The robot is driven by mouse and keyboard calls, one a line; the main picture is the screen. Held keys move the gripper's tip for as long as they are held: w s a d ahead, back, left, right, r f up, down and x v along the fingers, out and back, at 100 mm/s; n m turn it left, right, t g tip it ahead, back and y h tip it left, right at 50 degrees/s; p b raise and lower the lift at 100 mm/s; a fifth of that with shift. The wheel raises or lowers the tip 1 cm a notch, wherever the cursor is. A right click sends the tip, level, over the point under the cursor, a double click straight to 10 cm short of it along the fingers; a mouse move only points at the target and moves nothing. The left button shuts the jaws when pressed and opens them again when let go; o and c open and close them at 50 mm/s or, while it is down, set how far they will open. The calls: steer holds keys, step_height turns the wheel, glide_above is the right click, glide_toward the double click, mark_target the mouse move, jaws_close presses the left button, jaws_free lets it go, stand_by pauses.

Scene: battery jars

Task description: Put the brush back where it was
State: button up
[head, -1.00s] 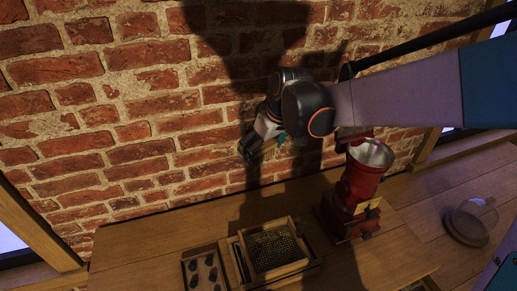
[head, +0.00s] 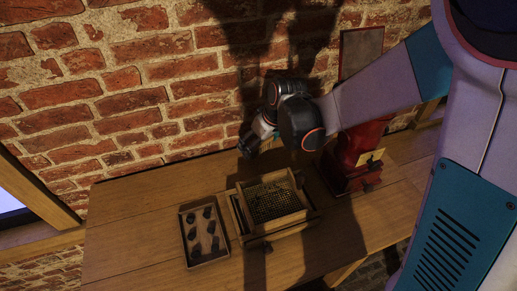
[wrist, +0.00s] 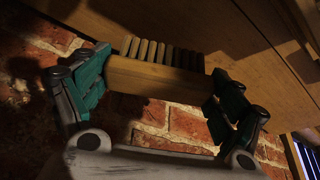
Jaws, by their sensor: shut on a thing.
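The brush (wrist: 155,79) shows in the wrist view as a pale wooden block with a row of bristle tufts along its upper edge. My gripper (wrist: 160,88) is shut on it, with a teal finger at each end of the block. In the head view my gripper (head: 248,146) is in front of the brick wall, above the back of the bench and to the left of my arm. The brush cannot be made out in the head view.
The wooden bench (head: 135,225) holds a tray (head: 190,262) of several dark lumps, a mesh-bottomed wooden box (head: 305,218) and a red machine (head: 352,165) partly hidden by my arm. The brick wall (head: 120,95) rises behind. The bench's left part is clear.

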mark_target(259, 151)
steer(key=shift+f+b, duration=0.55)
steer(key=shift+f, duration=1.45)
steer(key=shift+f, duration=0.2)
steer(key=o, duration=0.9)
steer(key=shift+o, duration=0.2)
steer(key=shift+r, duration=0.1)
